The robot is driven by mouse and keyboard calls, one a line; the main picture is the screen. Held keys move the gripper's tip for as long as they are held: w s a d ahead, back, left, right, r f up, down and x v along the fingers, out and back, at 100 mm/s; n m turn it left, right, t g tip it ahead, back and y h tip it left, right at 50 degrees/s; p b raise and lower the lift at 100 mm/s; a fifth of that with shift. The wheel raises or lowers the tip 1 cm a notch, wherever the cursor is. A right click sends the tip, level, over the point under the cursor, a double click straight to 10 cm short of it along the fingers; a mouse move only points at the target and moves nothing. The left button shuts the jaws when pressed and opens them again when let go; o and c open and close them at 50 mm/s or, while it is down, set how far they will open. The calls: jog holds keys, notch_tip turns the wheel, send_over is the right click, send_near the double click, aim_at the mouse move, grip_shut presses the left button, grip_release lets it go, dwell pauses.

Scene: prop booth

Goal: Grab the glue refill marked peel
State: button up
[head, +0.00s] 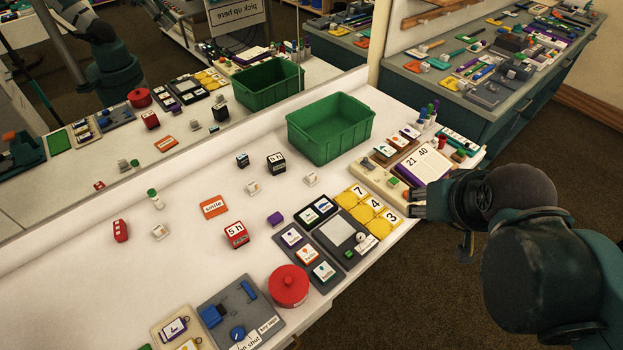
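I cannot read the word peel on anything in view. A small white bottle with a green cap (155,198) stands on the left part of the white table; its label is too small to read, and I cannot tell whether it is the glue refill. Small whitish pieces (160,232), (253,187) and (311,179) also stand on the table, their marks unreadable. My gripper (413,204) is at the table's right edge, beside the yellow number tiles, far right of the bottle. Its fingers point left, and their gap is too small to judge.
A green bin (331,128) stands at the back against a mirror (150,130) that reflects the table. A red pot (288,286), grey boards and yellow tiles (368,211) crowd the front right. The table's left middle is mostly clear.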

jog(key=n+g+p, duration=0.7)
jog(key=n, duration=0.2)
send_over(312, 175)
jog(key=f, duration=1.5)
jog(key=shift+s+d+f, duration=0.25)
jog(key=shift+d, duration=0.1)
jog(key=shift+w+a+f, duration=0.15)
jog(key=shift+a+f, duration=0.25)
jog(key=shift+f, duration=0.3)
jog(key=shift+f+b, duration=0.3)
jog(key=shift+f, duration=0.95)
jog(key=shift+f, duration=0.15)
